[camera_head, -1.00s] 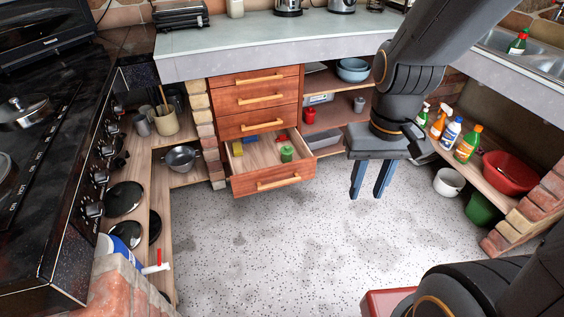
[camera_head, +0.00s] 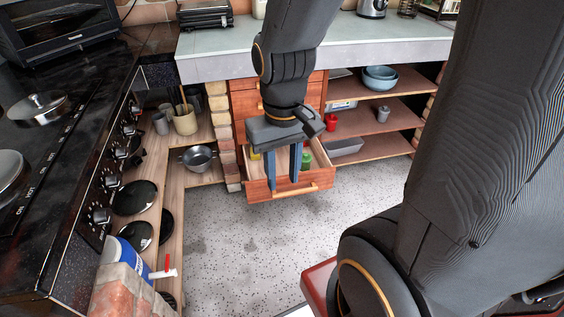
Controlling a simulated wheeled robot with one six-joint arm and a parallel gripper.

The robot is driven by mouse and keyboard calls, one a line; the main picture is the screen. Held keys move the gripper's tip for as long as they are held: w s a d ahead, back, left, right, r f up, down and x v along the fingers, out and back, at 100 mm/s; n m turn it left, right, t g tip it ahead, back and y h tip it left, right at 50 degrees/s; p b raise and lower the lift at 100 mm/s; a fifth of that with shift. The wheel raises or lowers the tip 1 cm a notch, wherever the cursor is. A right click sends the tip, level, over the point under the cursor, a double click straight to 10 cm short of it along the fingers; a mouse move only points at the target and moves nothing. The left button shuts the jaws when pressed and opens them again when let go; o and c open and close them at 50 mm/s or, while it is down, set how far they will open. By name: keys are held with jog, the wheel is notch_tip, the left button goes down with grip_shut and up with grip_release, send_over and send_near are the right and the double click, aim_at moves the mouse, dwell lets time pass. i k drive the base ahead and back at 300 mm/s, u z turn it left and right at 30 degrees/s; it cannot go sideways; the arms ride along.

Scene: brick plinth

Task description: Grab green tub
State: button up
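A small green tub (camera_head: 305,160) sits in the open wooden drawer (camera_head: 318,185), toward its right side. My gripper (camera_head: 283,185) points down in front of the drawer as seen here, with its two blue fingers spread apart and nothing visible between them. The tub shows just to the right of the right finger. I cannot tell how far the fingertips are from the drawer in depth. The gripper and fingers hide the middle of the drawer. A yellow item (camera_head: 255,155) shows at the drawer's left side.
Open shelves right of the drawer hold blue bowls (camera_head: 380,77), a red mug (camera_head: 331,122) and a grey tray (camera_head: 346,147). A metal pan (camera_head: 197,158) stands on the left shelf. The countertop (camera_head: 215,42) overhangs the drawers. The speckled floor (camera_head: 240,240) in front is clear.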

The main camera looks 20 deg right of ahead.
aim_at(304, 167)
jog(key=z, duration=0.2)
jog(key=i, duration=0.95)
jog(key=z, duration=0.75)
